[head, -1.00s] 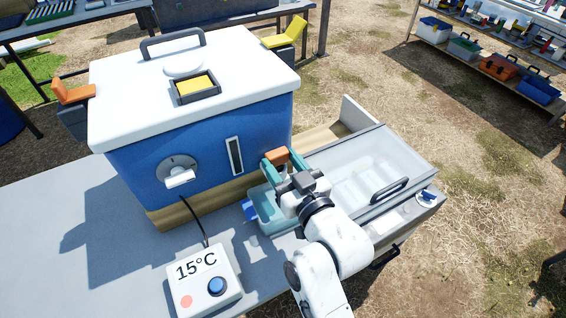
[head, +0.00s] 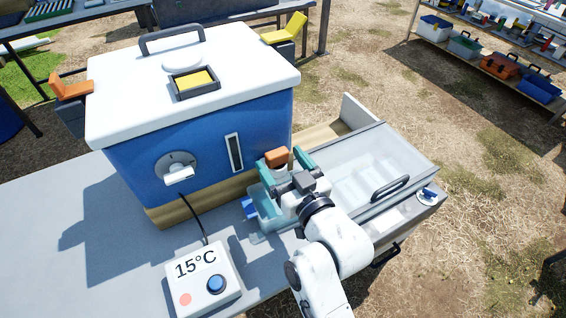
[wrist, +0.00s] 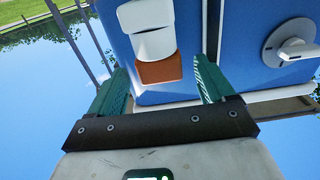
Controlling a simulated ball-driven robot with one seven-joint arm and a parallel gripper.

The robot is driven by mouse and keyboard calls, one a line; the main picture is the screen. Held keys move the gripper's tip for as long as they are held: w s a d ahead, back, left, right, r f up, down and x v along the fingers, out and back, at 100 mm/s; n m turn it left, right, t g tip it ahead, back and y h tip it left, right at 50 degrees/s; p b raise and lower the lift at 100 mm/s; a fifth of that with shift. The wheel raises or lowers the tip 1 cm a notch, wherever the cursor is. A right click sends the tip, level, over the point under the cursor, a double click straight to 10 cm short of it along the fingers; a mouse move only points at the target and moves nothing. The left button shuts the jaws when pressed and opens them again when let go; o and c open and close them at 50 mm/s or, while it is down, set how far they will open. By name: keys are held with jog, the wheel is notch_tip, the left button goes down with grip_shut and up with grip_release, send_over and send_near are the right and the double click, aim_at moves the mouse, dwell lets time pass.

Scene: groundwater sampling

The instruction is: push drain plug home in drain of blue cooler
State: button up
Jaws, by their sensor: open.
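The blue cooler (head: 200,145) with a white lid stands on the grey bench. The orange drain plug (head: 277,157) is at the cooler's right front corner, between my fingers. In the wrist view the orange plug (wrist: 160,70) meets a white cylindrical fitting (wrist: 153,43) on the blue wall, which looks like the drain; how deep the plug sits cannot be told. My gripper (head: 283,165) is open, with teal fingers spread on either side of the plug. In the wrist view my gripper (wrist: 163,88) shows a gap on both sides of the plug.
A clear-lidded case (head: 365,170) lies close to the right of my gripper. A teal tray (head: 268,215) and blue item (head: 249,207) sit under it. A 15°C display box (head: 203,277) stands on the bench, wired to the cooler.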

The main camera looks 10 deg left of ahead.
jog(key=b+v, duration=0.1)
jog(key=v, duration=0.9)
jog(key=shift+s+d, duration=0.25)
jog(key=shift+s, duration=0.05)
jog(key=s+d+f+m+g+h+p, duration=0.1)
jog(key=s+d+f+g+h+p, duration=0.15)
jog(key=d+f, duration=0.4)
jog(key=s+d+f+m+g+h+p, duration=0.1)
jog(key=s+d+f+m+g+h, duration=0.1)
jog(key=s+d+f+g+h, duration=0.4)
jog(key=s+d+f+m+g+h+p, duration=0.1)
jog(key=s+d+m+g, duration=0.1)
jog(key=s+d, duration=0.4)
jog(key=s+d+f+m+g+p, duration=0.1)
jog(key=s+d+m+g, duration=0.1)
jog(key=s+d, duration=0.5)
jog(key=shift+s+f+g+h, duration=0.35)
jog(key=shift+s+g, duration=0.4)
jog(key=shift+s, duration=0.4)
